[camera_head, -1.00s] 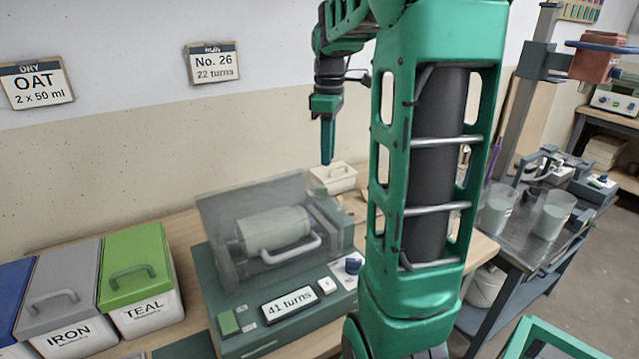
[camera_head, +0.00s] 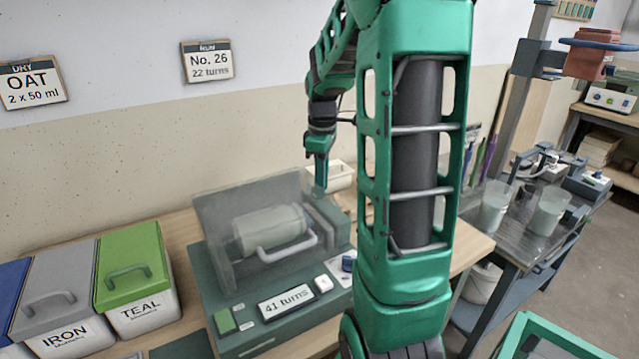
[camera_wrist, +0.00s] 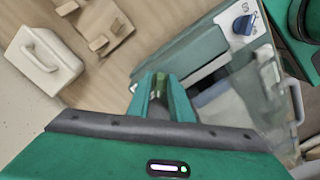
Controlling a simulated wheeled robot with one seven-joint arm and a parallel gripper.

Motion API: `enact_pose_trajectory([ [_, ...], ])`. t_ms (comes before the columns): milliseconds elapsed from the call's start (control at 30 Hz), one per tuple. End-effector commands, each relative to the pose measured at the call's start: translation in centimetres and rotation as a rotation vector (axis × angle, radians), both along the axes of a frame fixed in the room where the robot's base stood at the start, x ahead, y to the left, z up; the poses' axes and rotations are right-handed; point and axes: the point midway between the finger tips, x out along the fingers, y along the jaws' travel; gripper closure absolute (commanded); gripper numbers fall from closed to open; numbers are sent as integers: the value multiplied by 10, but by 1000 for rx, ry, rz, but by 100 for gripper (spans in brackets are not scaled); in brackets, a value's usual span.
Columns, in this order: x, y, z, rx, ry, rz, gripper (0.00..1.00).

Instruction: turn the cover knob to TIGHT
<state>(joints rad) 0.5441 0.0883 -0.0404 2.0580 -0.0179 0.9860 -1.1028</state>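The cover knob (camera_head: 348,262) is a small blue knob on a white plate at the right of the green machine's (camera_head: 235,335) front panel. My arm partly hides its plate in the head view. In the wrist view the knob (camera_wrist: 244,24) is at the upper right; its markings are too small to read. The machine's clear cover (camera_head: 215,215) stands over a pale jar (camera_head: 270,230). My gripper (camera_head: 320,186) points down near the machine's back right, above and apart from the knob. In the wrist view its fingertips (camera_wrist: 160,82) are close together; whether a gap separates them is unclear.
The machine's display (camera_head: 286,302) reads 41 turns. Lidded bins, IRON (camera_head: 70,335) and TEAL (camera_head: 145,310), stand left. A white handled box (camera_wrist: 40,55) and wooden pieces (camera_wrist: 98,28) lie behind. A side table (camera_head: 515,240) with cups is at right.

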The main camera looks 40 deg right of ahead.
Motion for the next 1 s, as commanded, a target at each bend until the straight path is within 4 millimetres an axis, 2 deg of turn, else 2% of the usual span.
enact_pose_trajectory([
  [33, 0, 0, 0, 0, 0, 0, 91],
  [67, 0, 0, 0, 0, 0, -1, 98],
  [100, 0, -1, 0, 0, 0, -1, 100],
  [467, -1, -1, 1, -1, 0, -40, 100],
  [1000, -2, 3, 1, -2, -2, -410, 100],
])
